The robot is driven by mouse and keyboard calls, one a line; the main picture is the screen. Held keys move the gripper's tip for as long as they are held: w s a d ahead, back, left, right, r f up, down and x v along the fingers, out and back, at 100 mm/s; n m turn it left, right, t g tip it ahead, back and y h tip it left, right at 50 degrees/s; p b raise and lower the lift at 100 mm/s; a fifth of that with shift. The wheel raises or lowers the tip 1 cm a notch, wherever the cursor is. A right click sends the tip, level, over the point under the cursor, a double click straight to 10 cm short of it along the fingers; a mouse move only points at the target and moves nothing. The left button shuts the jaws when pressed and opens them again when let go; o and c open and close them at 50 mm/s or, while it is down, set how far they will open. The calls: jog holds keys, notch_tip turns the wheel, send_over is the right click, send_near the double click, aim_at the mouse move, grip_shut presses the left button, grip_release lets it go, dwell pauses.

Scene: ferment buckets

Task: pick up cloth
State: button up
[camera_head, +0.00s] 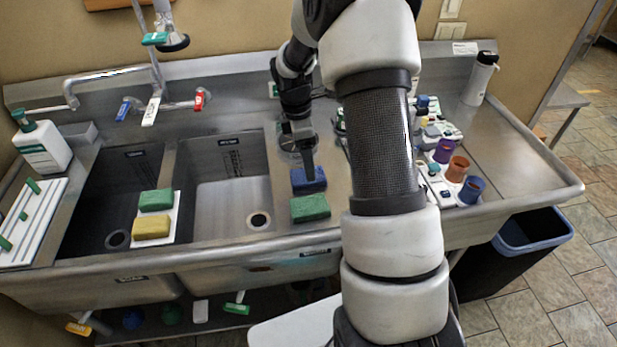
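A blue folded cloth-like block (318,184) lies on the steel counter just right of the right basin. A green block (310,209) of similar shape lies directly in front of it. I cannot tell for certain which of these is the cloth. My gripper (306,172) points down at the blue block, with a dark finger at or just above its top. The finger hides part of the block. Whether the fingers are open or shut on it does not show.
Two basins (225,205) lie to the left; a white board between them bears a green sponge (156,200) and a yellow sponge (151,228). Cups and bottles (457,169) crowd the counter right of my arm. A white bottle (479,80) stands at the back right.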

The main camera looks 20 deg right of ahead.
jog(key=f, duration=0.5)
jog(key=shift+d+f, duration=0.25)
jog(key=shift+f, duration=0.05)
jog(key=c, duration=1.1)
